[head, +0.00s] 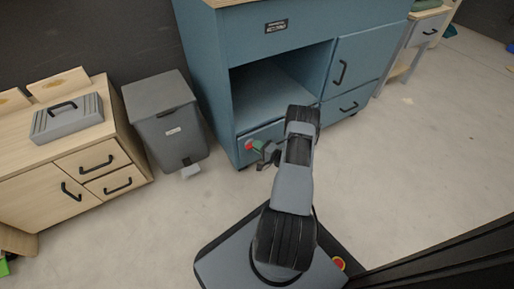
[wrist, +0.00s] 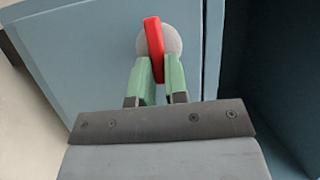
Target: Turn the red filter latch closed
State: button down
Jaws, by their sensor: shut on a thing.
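The red filter latch (wrist: 153,36) is a narrow bar on a round light-grey base (wrist: 173,41) on the blue cabinet's front panel (wrist: 105,45). In the wrist view the bar stands nearly upright with a slight tilt. My gripper (wrist: 160,69) has green fingers, one on each side of the bar's lower end, and is shut on it. In the head view the latch (head: 249,144) is a small red spot low on the cabinet's left part, with my gripper (head: 257,146) against it. The fingertips are too small there to see clearly.
The blue cabinet (head: 213,60) has an open bay above the latch and a door and drawer at right. A grey pedal bin (head: 168,118) stands to its left. A wooden cabinet (head: 90,150) with a grey case (head: 67,118) is farther left. Open floor (head: 400,170) lies at right.

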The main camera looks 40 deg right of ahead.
jog(key=shift+m, duration=0.3)
dwell(0.4)
jog(key=c, duration=1.1)
grip_release()
jog(key=shift+c, duration=0.2)
jog(key=p+v, duration=0.4)
jog(key=v, duration=0.9)
jog(key=shift+s+f, duration=0.2)
jog(key=shift+s, duration=0.2)
